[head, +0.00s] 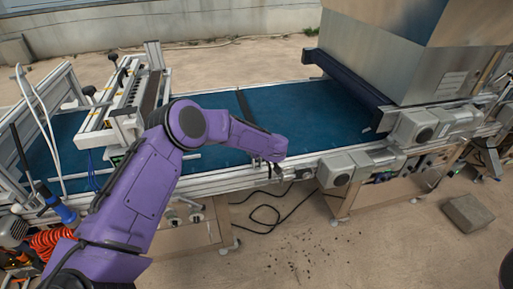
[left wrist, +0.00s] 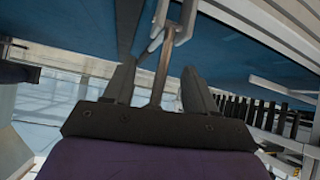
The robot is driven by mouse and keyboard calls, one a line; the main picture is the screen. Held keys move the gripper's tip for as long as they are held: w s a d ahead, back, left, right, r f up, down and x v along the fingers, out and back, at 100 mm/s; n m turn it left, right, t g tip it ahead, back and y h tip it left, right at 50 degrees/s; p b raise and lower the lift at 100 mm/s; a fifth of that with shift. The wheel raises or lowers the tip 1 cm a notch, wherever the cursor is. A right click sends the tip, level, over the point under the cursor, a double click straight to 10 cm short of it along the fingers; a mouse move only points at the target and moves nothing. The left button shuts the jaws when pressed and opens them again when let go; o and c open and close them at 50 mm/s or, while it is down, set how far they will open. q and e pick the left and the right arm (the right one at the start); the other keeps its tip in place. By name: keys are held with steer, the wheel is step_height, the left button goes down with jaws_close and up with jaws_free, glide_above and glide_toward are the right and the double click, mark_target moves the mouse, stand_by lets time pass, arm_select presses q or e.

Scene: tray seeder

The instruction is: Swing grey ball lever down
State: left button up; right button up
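My left gripper (head: 267,168) is at the front rail of the blue conveyor belt (head: 320,110), below the end of my purple arm. In the left wrist view my left gripper (left wrist: 158,72) has its two dark fingers spread apart. A thin grey-brown rod (left wrist: 164,62) runs between the fingers, with visible gaps on both sides. The rod's far end meets a pale forked bracket (left wrist: 182,25) near the blue surface. I cannot make out a ball; the near end of the rod is hidden behind the gripper body. My right gripper is not in view.
A large metal housing (head: 385,50) stands over the belt at the right. A white-framed unit (head: 122,105) spans the belt at the left. Grey motor boxes (head: 345,166) line the front rail right of my gripper. A brick (head: 467,214) lies on the ground.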

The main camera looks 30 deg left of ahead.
arm_select(q)
steer(key=b+v, duration=0.2)
steer(key=v, duration=0.8)
steer(key=shift+d+r, duration=0.2)
steer(key=shift+s, duration=0.1)
steer(key=s+d+f+t+h+b, duration=0.1)
steer(key=s+d+f+t+h, duration=0.15)
steer(key=s+f, duration=1.3)
steer(key=s+a+f+m+g, duration=0.1)
steer(key=s+f, duration=0.3)
steer(key=s, duration=0.4)
steer(key=s+a+f+m+g+h+b, duration=0.1)
steer(key=s+f+g, duration=0.2)
steer(key=s, duration=0.6)
steer(key=s+a+f+m+g+h, duration=0.1)
steer(key=s+f+m+g, duration=0.1)
steer(key=s+f, duration=0.3)
steer(key=s, duration=0.4)
steer(key=shift+s+a+f, duration=0.15)
steer(key=shift+s+f, duration=0.1)
steer(key=shift+f, duration=0.05)
